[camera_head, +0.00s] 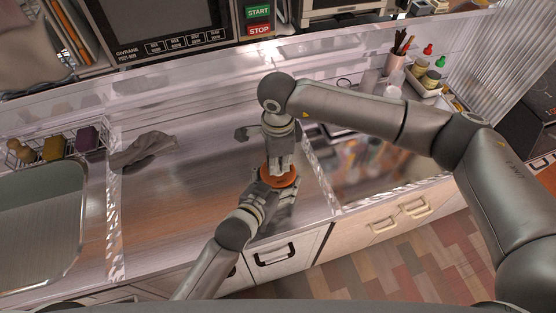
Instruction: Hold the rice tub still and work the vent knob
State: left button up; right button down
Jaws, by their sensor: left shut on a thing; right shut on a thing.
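The rice tub (290,182) stands on the steel counter near its front edge, and only its round orange-brown top shows clearly. My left gripper (270,190) reaches in from the front left, low at the tub's side, and is shut on it. My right gripper (281,169) comes down from above onto the middle of the tub's top and is shut on the vent knob. The knob itself is hidden by the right gripper's fingers. Most of the tub's body is hidden by the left gripper.
A grey cloth (142,149) lies on the counter at left, beside a sink (40,225). A wire rack (55,147) with sponges stands behind the sink. A microwave (160,30) is at the back. Jars (430,78) and a utensil cup (396,63) stand at back right.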

jog(key=m, duration=0.4)
jog(key=shift+m, duration=0.4)
jog(key=m, duration=0.4)
jog(key=shift+r, duration=0.1)
pick_arm(q)
jog(key=shift+c, duration=0.5)
pick_arm(e)
jog(key=m, duration=0.5)
pick_arm(q)
jog(key=shift+r, duration=0.15)
pick_arm(e)
jog(key=shift+m, duration=1.6)
pick_arm(q)
jog(key=shift+w+d+r, duration=0.1)
jog(key=shift+r, duration=0.05)
pick_arm(e)
jog(key=shift+s+a, duration=0.1)
jog(key=c, duration=1.6)
grip_release()
jog(key=shift+c, duration=0.2)
jog(key=shift+o, duration=0.5)
